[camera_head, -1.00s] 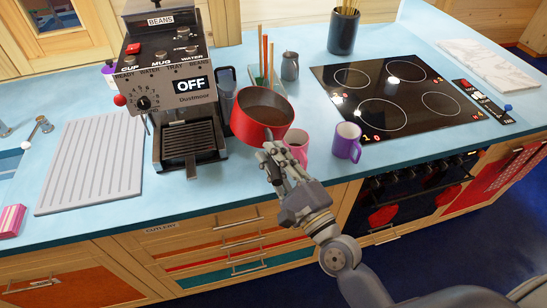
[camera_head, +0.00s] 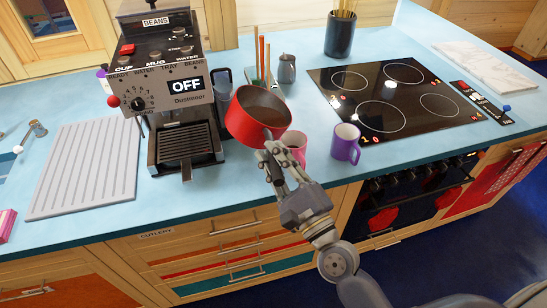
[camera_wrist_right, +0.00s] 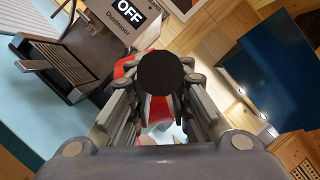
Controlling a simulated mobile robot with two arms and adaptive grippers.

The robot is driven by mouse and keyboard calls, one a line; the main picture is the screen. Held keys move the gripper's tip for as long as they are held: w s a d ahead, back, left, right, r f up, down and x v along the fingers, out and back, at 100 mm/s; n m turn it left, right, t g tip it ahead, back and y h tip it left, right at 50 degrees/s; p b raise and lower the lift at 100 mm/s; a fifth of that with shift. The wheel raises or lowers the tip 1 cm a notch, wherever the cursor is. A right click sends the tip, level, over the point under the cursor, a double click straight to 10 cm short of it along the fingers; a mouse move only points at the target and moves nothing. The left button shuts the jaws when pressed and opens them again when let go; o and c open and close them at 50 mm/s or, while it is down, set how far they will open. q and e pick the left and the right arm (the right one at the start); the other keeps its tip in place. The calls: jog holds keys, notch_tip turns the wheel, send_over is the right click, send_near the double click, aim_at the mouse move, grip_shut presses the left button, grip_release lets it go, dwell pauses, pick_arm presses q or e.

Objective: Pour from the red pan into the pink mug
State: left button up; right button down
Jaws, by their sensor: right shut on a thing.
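The red pan (camera_head: 240,121) is held above the counter's front part, just right of the coffee machine, its rim tipped down to the right. My right gripper (camera_head: 272,152) is shut on the pan's handle. In the right wrist view, the handle's dark round end (camera_wrist_right: 160,73) sits between the fingers (camera_wrist_right: 160,95), with part of the red pan (camera_wrist_right: 122,70) behind it. The pink mug (camera_head: 298,146) stands on the counter just right of the pan and behind the gripper, which partly hides it. The pan's contents cannot be made out. My left gripper is not in view.
A purple mug (camera_head: 346,143) stands close to the right of the pink mug. The coffee machine (camera_head: 183,105) is close on the left. A grey jug (camera_head: 287,68) and a dark utensil pot (camera_head: 340,34) stand behind. The black hob (camera_head: 395,95) lies to the right.

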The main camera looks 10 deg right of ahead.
jog(key=shift+s+d+f+m+t+h+b, duration=0.1)
jog(key=shift+d+m+t+h+b, duration=0.25)
jog(key=shift+m+b, duration=0.55)
jog(key=shift+d+r+m+t+h+b, duration=0.1)
jog(key=shift+d+m+t+h+b, duration=0.25)
jog(key=shift+m+b, duration=0.55)
jog(key=shift+s+d+f+m+t+h+b, duration=0.1)
jog(key=shift+d+m+t+h+b, duration=0.25)
jog(key=shift+m+b, duration=0.55)
jog(key=shift+a, duration=0.1)
notch_tip(320, 180, up, 4)
jog(key=n+g+y+p, duration=0.1)
jog(key=n+p, duration=0.1)
jog(key=p, duration=0.2)
jog(key=n+p, duration=0.3)
jog(key=p, duration=0.1)
jog(key=shift+g+y+p, duration=0.35)
jog(key=shift+w, duration=0.1)
